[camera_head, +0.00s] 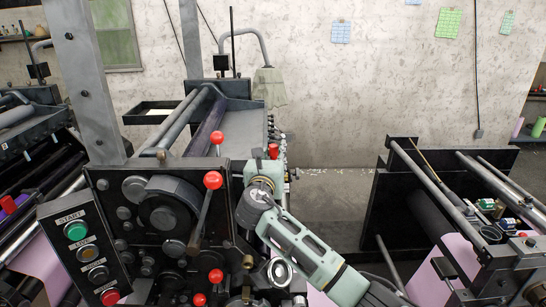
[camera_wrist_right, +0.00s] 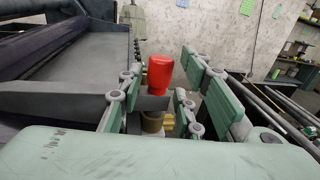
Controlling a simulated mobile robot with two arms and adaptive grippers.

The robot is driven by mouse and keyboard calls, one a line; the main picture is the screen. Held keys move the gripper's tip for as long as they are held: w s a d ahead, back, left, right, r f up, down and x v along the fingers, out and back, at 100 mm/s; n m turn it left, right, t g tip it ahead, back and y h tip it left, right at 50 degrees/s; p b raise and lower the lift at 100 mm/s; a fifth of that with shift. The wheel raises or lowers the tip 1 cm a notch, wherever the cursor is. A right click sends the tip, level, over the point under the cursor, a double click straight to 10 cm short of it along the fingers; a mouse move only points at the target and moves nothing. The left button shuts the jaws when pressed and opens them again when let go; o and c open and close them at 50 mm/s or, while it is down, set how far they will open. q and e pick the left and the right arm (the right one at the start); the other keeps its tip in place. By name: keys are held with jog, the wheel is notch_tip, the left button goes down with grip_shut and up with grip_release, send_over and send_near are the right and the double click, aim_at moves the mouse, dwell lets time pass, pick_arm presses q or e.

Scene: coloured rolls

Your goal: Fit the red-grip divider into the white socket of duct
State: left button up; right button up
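The red grip (camera_wrist_right: 160,74) stands upright between the spread fingers of my right gripper in the right wrist view. Gaps show on both sides of it, and a dark piece with a brass-coloured part (camera_wrist_right: 153,121) sits below it. The red grip also shows in the head view (camera_head: 273,151), just beyond my right gripper (camera_head: 263,178). The divider's lower part is mostly hidden. The long grey duct (camera_head: 238,128) lies behind the black machine panel, left of the grip. I cannot make out a white socket in either view. My left gripper is not in view.
A black panel (camera_head: 163,225) with red-knobbed levers (camera_head: 212,181) stands left of my right arm. A button box (camera_head: 83,248) is at the lower left. Another machine with rollers (camera_head: 430,190) stands at the right. Floor shows between the machines.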

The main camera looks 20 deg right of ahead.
jog(key=shift+o, duration=0.9)
jog(key=shift+f, duration=0.15)
jog(key=shift+s+a, duration=0.2)
jog(key=shift+s, duration=0.15)
jog(key=v, duration=1.1)
jog(key=shift+s, duration=0.15)
